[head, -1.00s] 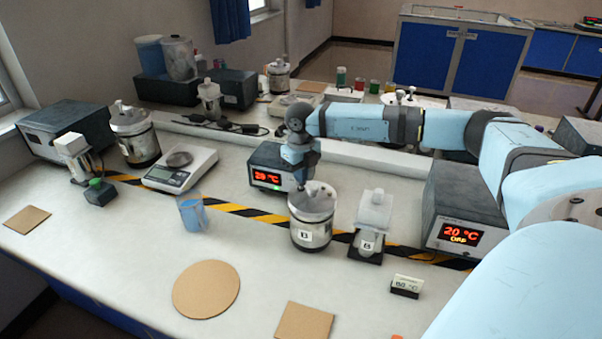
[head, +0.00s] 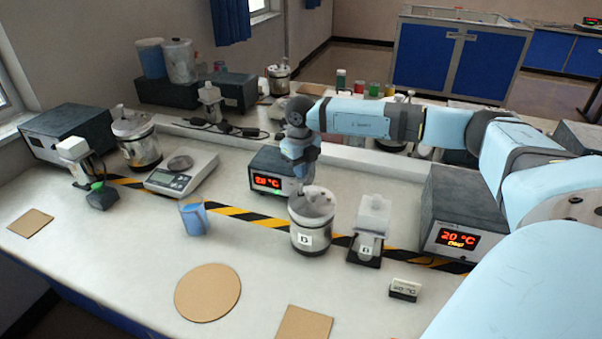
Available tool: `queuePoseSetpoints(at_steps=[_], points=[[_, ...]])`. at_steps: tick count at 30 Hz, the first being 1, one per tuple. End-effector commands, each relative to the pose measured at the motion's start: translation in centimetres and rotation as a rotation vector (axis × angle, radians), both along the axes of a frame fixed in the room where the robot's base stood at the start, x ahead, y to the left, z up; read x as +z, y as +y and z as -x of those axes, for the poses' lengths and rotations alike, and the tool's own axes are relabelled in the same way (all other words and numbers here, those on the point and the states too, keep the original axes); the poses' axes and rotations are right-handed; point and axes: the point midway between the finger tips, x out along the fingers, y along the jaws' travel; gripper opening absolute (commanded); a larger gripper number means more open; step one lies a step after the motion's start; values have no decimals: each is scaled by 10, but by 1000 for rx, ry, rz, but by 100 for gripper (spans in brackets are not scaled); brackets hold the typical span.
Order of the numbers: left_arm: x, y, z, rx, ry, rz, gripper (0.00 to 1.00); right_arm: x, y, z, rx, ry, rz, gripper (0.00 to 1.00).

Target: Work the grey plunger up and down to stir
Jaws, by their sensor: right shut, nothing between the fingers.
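A steel pot (head: 311,235) with a pale grey lid and a white letter label stands on the bench in front of the hazard-striped tape. A small grey fitting (head: 314,195) shows on its lid; I cannot tell for certain whether it is the grey plunger. My right gripper (head: 302,180) points down just above and behind the left part of this lid. It is shut, with nothing seen in it. Its fingertips are small and partly hidden, so contact with the lid is unclear. My left gripper is out of view.
A display box (head: 270,166) stands behind the pot, a labelled white-topped bottle (head: 371,222) to its right. A blue beaker (head: 193,218) and a balance (head: 182,174) are to the left.

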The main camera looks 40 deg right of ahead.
Motion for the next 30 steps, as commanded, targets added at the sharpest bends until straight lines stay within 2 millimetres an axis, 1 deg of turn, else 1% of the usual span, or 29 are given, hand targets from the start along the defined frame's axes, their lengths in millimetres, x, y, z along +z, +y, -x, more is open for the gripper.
queuePoseSetpoints(at_steps=[8,11,14,21,24,30], points=[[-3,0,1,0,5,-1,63,-1,0,0,0,0,0,0],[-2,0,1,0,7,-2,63,3,0,0,0,0,0,0],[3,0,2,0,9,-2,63,11,0,0,0,-1,0,0],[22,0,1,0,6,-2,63,40,0,0,-1,0,0,0],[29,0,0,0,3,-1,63,49,0,0,-1,-1,0,0],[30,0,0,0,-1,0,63,49,0,0,-1,0,0,0]])
